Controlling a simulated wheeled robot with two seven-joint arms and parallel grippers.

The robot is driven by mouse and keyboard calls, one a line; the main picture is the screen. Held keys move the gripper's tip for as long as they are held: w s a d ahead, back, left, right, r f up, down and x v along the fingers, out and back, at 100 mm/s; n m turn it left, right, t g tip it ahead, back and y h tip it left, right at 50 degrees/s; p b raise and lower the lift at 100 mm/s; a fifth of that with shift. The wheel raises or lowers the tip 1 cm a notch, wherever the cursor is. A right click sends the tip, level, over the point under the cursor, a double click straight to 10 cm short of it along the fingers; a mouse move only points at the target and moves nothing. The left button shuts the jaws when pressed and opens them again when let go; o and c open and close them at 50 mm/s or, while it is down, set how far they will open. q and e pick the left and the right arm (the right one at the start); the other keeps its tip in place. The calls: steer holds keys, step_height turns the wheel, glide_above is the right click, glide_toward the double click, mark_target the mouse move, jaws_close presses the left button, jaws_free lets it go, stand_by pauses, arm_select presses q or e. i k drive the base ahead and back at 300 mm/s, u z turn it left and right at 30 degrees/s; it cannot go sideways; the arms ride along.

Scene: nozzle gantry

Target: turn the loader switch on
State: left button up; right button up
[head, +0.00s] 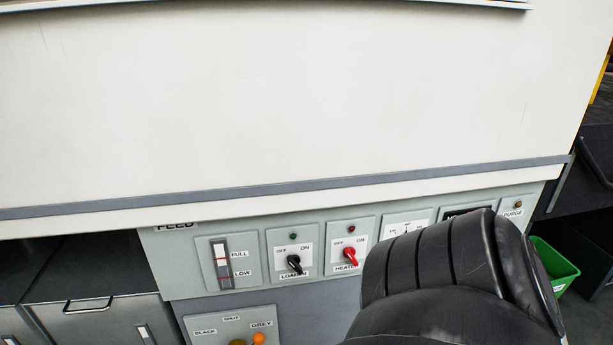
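The loader switch (295,265) is a black rotary knob on a pale plate of the feed panel (189,254), low in the middle of the head view. OFF is printed at its upper left and ON at its upper right. The knob slants from upper left to lower right, its upper end on the OFF side. A dark green lamp (293,237) sits above it and looks unlit. Neither gripper shows. A black arm link of mine fills the lower right and hides part of the panel; it does not cover the loader switch.
A red heater switch (350,257) sits just right of the loader switch. A level gauge (222,263) is on its left. A grey rail (290,188) and white wall run above the panel. Grey drawers (95,312) stand at left, a green bin (554,266) at right.

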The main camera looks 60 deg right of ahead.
mark_target(294, 261)
steer(key=z, duration=2)
steer(key=k, duration=0.4)
steer(key=u, duration=1.55)
steer(key=i, duration=1)
steer(key=z, duration=1)
steer(key=i, duration=0.45)
steer(key=z, duration=0.45)
